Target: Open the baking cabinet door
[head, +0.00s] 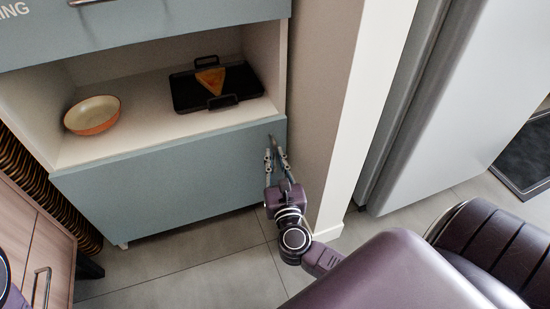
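The cabinet has a blue-grey upper front (190,22) with the letters "ING" at its left end and a metal handle (88,2) at the picture's top edge. Below an open shelf is a plain blue-grey lower panel (165,185), which looks closed. My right gripper (272,151) is at the right end of this lower panel, near its right edge. My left gripper is out of view.
On the open shelf stand an orange-rimmed bowl (92,114) and a black tray (190,92) with a yellow-orange slice (211,79). A beige wall (322,90) is close on the right. A wooden cabinet (25,240) stands at lower left. Tiled floor (190,265) lies free in front.

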